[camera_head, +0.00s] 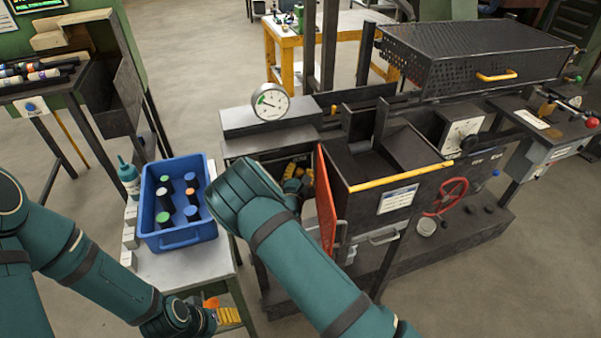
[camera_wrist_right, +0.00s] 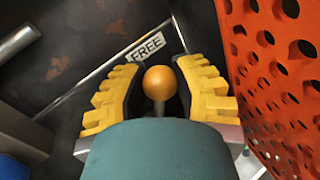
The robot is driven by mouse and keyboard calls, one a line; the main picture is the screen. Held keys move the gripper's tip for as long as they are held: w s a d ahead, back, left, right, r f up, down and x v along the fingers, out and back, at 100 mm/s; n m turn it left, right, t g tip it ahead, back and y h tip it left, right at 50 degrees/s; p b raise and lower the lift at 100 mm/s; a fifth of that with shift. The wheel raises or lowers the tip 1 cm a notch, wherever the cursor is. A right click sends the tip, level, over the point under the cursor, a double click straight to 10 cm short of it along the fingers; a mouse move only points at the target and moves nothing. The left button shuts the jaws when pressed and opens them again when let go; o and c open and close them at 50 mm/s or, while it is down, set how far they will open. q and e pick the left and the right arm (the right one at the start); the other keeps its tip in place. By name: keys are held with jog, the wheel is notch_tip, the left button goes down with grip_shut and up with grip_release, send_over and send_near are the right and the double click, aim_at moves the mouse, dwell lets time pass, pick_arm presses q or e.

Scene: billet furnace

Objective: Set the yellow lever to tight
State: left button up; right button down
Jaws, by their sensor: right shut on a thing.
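The yellow lever shows in the right wrist view as a round yellow knob (camera_wrist_right: 157,82) on a dark stem. A plate marked FREE (camera_wrist_right: 147,45) is just beyond the knob. My right gripper (camera_wrist_right: 158,88) is shut on the lever, with its yellow fingers on either side of the knob. In the head view my right gripper (camera_head: 294,180) reaches into the dark opening behind the red perforated door, and my forearm hides part of it. The tight mark is not visible. My left gripper (camera_head: 226,316) hangs low at the bottom, partly hidden, and its jaw opening is unclear.
The red perforated door (camera_head: 326,200) stands open close beside my right gripper, and also fills the right of the wrist view (camera_wrist_right: 275,80). A dial gauge (camera_head: 270,101) stands above the opening. A blue crate (camera_head: 180,238) with several capped cylinders is at left. A red handwheel (camera_head: 446,197) is at right.

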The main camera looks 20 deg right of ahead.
jog(key=n, duration=0.1)
jog(key=a+n+t, duration=0.1)
jog(key=a+n, duration=0.1)
jog(key=shift+a+r+n+t+h+b, duration=0.15)
jog(key=shift+r+n+t+h+b, duration=0.15)
jog(key=shift+t+b, duration=0.1)
jog(key=a+n, duration=0.1)
jog(key=n+t, duration=0.1)
jog(key=n, duration=0.1)
jog(key=shift+s+a+t, duration=0.1)
jog(key=shift+a+t, duration=0.2)
jog(key=shift+a, duration=0.05)
jog(key=shift+a+f+n+t+y+b, duration=0.2)
jog(key=shift+a+n+t+y, duration=0.3)
jog(key=shift+n, duration=0.65)
jog(key=shift+a+f+n+t+y+b, duration=0.1)
jog(key=shift+a+n+t+y+b, duration=0.3)
jog(key=shift+n, duration=0.7)
jog(key=shift+a+f+n+t+y+b, duration=0.1)
jog(key=shift+a+n+t+y, duration=0.5)
jog(key=shift+n, duration=0.55)
jog(key=shift+y, duration=0.3)
jog(key=c, duration=0.9)
grip_release()
jog(key=shift+s, duration=0.1)
jog(key=v, duration=1.2)
jog(key=shift+r, duration=0.15)
